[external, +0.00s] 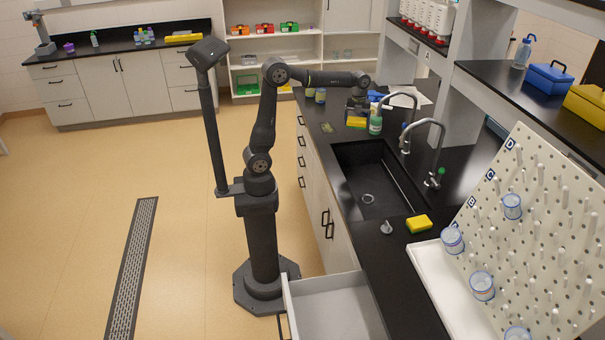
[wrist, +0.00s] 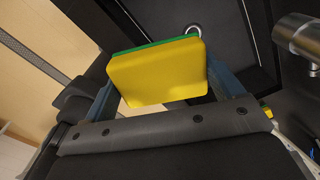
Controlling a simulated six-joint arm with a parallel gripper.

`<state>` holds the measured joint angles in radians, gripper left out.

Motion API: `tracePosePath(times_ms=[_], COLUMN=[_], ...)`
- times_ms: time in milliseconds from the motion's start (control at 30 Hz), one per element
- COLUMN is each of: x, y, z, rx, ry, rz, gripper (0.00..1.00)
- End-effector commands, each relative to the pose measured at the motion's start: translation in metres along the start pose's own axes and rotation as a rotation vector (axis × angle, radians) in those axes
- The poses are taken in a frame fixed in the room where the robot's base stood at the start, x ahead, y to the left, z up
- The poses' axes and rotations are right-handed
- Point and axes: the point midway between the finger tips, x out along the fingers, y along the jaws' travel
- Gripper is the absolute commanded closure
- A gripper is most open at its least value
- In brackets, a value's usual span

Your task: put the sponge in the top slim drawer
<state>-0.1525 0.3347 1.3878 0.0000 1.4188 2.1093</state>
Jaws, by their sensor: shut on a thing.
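My gripper (external: 357,112) is over the black counter beyond the far end of the sink. It is shut on a yellow sponge (external: 356,123) with a green scouring side. In the wrist view the sponge (wrist: 157,74) sits between my two fingers, its yellow face toward the camera. A second yellow and green sponge (external: 419,224) lies on the counter at the near end of the sink. A drawer (external: 335,308) stands open at the near end of the cabinet, and its visible inside looks empty. Several shut drawers (external: 302,150) are at the far end of the cabinet front.
The black sink (external: 372,180) has two curved taps (external: 433,150) on its right. A green bottle (external: 376,124) stands close to the right of my gripper. A pegboard (external: 540,230) with beakers and a white tray (external: 450,290) are at right.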

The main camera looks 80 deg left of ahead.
Motion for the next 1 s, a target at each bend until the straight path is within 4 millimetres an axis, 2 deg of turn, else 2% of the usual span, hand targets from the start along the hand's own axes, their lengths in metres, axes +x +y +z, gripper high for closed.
tracePosePath(times_ms=[33, 200, 400, 600, 767, 867, 1000], x=[-0.019, -0.067, -0.116, -0.158, -0.180, -0.192, -0.185], y=[-0.020, -0.067, -0.108, -0.138, -0.154, -0.168, -0.191], z=[-0.016, -0.046, -0.080, -0.115, -0.140, -0.175, -0.232], rx=[0.054, 0.111, 0.142, 0.170, 0.184, 0.198, 0.183], ry=[-0.003, -0.002, -0.001, -0.001, 0.000, -0.006, -0.005], rz=[-0.006, -0.004, -0.002, -0.002, -0.001, -0.024, -0.040], gripper=[0.36, 0.36, 0.36, 0.36, 0.36, 0.36, 0.36])
